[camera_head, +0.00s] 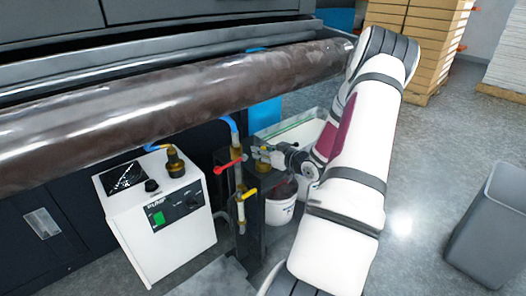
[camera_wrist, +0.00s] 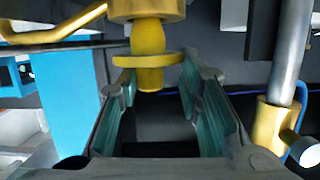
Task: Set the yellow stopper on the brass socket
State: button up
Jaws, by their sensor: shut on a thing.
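My gripper (camera_wrist: 157,82) is shut on the yellow stopper (camera_wrist: 148,60), whose end with the wide collar lies between the two green-padded fingertips. The stopper's rounded yellow body meets the edge of the brass socket (camera_wrist: 147,9) at the top of the wrist view. The two look lined up, but I cannot tell whether they touch or how deep the stopper sits. In the head view, my gripper (camera_head: 279,154) reaches from the right to the top of the dark post, where the small yellow stopper (camera_head: 265,149) shows, partly hidden.
A pipe with a red-handled valve (camera_head: 229,165) and a yellow-handled valve (camera_head: 248,194) stands just left of the post. The white pump box (camera_head: 158,225) is further left. A large dark roll (camera_head: 150,105) runs above.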

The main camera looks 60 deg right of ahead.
jog(key=shift+f, duration=0.25)
jog(key=o, duration=1.3)
jog(key=shift+c, duration=0.2)
jog(key=shift+r, duration=0.1)
jog(key=shift+r, duration=0.3)
jog(key=p+v, duration=0.4)
jog(key=v, duration=0.8)
jog(key=shift+r, duration=0.3)
jog(key=shift+w, duration=0.1)
